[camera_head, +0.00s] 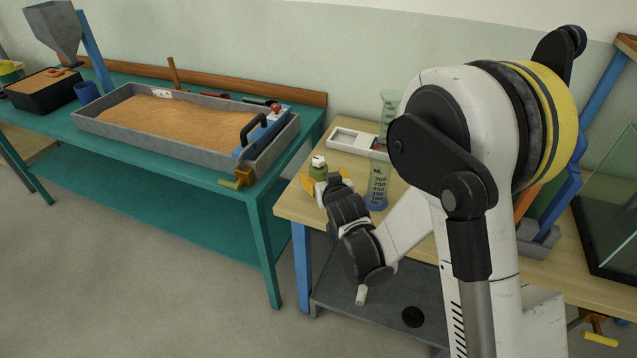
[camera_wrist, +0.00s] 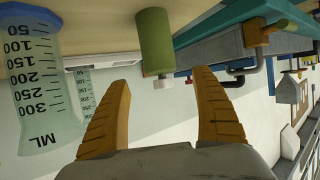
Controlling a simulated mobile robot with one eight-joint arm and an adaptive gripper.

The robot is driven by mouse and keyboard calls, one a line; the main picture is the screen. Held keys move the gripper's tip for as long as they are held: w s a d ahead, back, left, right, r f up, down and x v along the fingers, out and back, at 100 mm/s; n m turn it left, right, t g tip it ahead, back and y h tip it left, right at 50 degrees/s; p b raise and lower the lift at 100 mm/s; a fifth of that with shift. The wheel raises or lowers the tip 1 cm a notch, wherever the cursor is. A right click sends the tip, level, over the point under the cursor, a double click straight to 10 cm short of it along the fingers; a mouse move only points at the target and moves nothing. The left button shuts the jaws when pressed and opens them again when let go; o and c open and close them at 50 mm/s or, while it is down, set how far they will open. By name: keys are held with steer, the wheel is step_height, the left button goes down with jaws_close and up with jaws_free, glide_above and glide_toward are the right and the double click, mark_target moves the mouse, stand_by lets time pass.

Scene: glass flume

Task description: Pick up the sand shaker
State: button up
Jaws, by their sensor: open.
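The sand shaker looks to be the small green cylinder with a pale cap (camera_head: 318,168), upright near the left end of the wooden table. The upside-down wrist view shows it too (camera_wrist: 155,42), just beyond my fingertips and in line with the gap between them. My gripper (camera_head: 327,180) is at the table's left end, its orange fingers spread. In the wrist view my gripper (camera_wrist: 163,80) is open, with nothing between the fingers. It does not appear to touch the shaker. The shaker's lower part is hidden behind my gripper in the head view.
A clear measuring cylinder (camera_head: 377,182) stands close right of my gripper, with another (camera_head: 390,104) farther back. A white tray (camera_head: 352,141) lies behind the shaker. The teal table (camera_head: 262,192) with a sand tray (camera_head: 190,152) is to the left, across a gap.

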mark_target(320, 172)
steer(key=b+x, duration=0.3)
steer(key=x, duration=0.4)
steer(key=shift+a+f, duration=0.1)
steer(key=shift+f, duration=0.05)
steer(key=c, duration=1.4)
